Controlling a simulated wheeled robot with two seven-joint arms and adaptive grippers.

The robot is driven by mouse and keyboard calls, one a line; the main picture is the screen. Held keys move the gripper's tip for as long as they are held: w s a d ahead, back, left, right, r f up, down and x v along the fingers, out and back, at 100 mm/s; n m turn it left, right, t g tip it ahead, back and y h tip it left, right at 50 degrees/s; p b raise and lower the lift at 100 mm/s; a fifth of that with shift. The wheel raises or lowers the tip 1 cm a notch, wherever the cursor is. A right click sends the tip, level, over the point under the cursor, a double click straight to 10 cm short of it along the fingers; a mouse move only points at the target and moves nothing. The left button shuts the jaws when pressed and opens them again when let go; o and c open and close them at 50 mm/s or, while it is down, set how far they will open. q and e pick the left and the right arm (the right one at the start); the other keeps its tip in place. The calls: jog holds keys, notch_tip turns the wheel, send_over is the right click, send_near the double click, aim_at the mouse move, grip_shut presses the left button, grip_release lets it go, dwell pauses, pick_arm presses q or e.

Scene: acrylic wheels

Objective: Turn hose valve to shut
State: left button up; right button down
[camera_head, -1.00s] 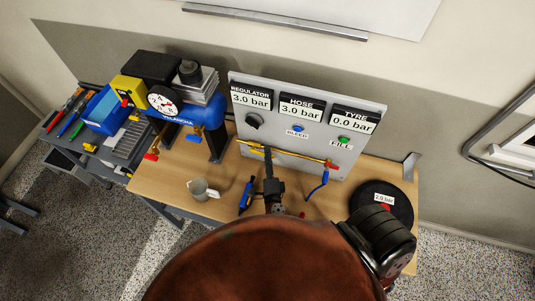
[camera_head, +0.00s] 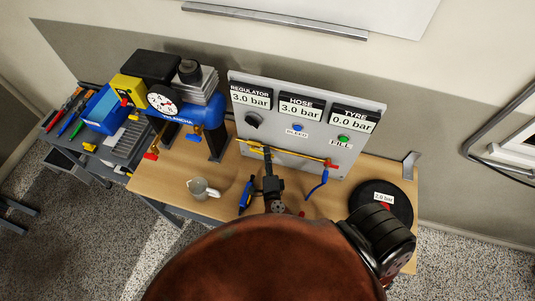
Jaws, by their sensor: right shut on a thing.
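A grey panel (camera_head: 375,113) stands on the bench, with a thin brass pipe (camera_head: 305,157) along its lower front. My right gripper (camera_head: 267,153) reaches up to the left part of this pipe. It is shut on the hose valve (camera_head: 252,144), whose yellow lever shows beside the fingertips; the fingers hide the rest. The lever appears to lie roughly along the pipe, but its exact angle is too small to tell. The HOSE display (camera_head: 301,109) reads 3.0 bar, REGULATOR (camera_head: 251,97) 3.0 bar and TYRE (camera_head: 353,119) 0.0 bar. My left gripper is out of view.
A blue hose (camera_head: 321,182) hangs at the pipe's right end. A blue compressor (camera_head: 180,116) stands left of the panel.

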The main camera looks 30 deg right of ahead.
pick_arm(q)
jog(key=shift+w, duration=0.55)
pick_arm(e)
jog(key=shift+f+m+b, duration=0.3)
jog(key=shift+b, duration=0.4)
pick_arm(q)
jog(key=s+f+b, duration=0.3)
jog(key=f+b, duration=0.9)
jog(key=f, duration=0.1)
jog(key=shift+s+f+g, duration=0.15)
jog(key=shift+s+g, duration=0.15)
pick_arm(e)
jog(key=shift+w+a+f+m+t+h, duration=0.2)
jog(key=shift+f+m+h, duration=0.3)
jog(key=shift+m, duration=0.65)
jog(key=shift+w+a+f+m+t+h, duration=0.1)
jog(key=shift+f+m+t+h, duration=0.4)
jog(key=shift+m, duration=0.6)
jog(key=shift+w+a+f+m+t+h, duration=0.1)
jog(key=shift+w+a+f+m+h, duration=0.1)
jog(key=shift+f+m, duration=0.7)
jog(key=shift+r+m, duration=0.3)
jog(key=shift+m, duration=0.05)
